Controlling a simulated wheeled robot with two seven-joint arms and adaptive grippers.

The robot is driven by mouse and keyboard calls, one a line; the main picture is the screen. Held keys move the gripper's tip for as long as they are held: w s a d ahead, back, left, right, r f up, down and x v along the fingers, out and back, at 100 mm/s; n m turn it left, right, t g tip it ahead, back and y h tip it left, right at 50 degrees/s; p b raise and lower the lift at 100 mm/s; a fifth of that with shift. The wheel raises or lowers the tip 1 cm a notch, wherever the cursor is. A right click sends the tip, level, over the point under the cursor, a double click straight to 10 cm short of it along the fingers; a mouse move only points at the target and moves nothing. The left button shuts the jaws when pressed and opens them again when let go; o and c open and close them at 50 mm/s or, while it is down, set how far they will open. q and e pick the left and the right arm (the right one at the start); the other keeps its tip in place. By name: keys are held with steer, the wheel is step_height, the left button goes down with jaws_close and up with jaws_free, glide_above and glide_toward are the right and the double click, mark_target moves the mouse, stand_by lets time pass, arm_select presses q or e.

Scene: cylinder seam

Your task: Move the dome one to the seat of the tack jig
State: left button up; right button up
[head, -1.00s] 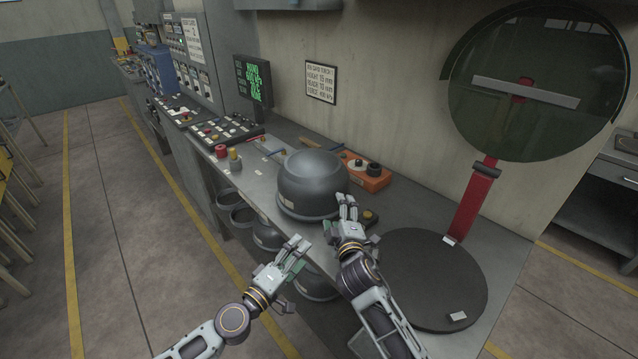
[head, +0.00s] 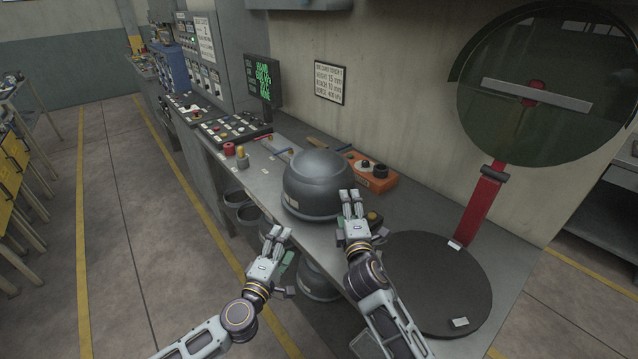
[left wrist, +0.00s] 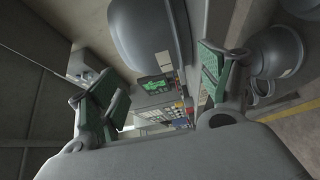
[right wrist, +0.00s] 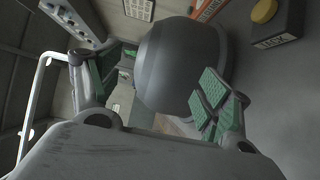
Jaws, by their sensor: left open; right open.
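The dome (head: 317,190), a dark grey rounded vessel with a small pale label, sits on the grey bench. My right gripper (head: 351,197) is open at the dome's near right side; in the right wrist view (right wrist: 158,82) the dome (right wrist: 178,65) shows between and beyond its fingers. My left gripper (head: 279,234) is open and empty at the bench's front edge, near left of the dome. In the left wrist view the dome (left wrist: 150,35) is ahead of it. Contact with either gripper cannot be told. I cannot tell which thing is the tack jig.
A black round plate (head: 435,285) lies on the bench at right, with a red post (head: 482,205) and large dark round screen (head: 540,85) behind. An orange box (head: 372,175) stands behind the dome. Several vessels (head: 240,210) sit under the bench. Control panels (head: 215,122) stand at left.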

arm_select(q)
steer(key=shift+w, duration=0.1)
arm_select(e)
steer(key=shift+f, duration=0.15)
arm_select(q)
glide_toward(303, 206)
arm_select(e)
glide_toward(341, 204)
arm_select(q)
steer(key=shift+x, duration=3.6)
arm_select(e)
steer(key=shift+w+a+f, duration=0.1)
steer(key=shift+w, duration=1.55)
steer(key=shift+w+a+f, duration=0.1)
steer(key=shift+w+a, duration=0.05)
steer(key=shift+w, duration=1.5)
arm_select(q)
steer(key=shift+d+f, duration=0.1)
steer(key=shift+f, duration=0.05)
jaws_close()
arm_select(e)
steer(key=shift+r, duration=0.1)
jaws_close()
steer(key=shift+w+r, duration=0.1)
steer(key=shift+r, duration=0.1)
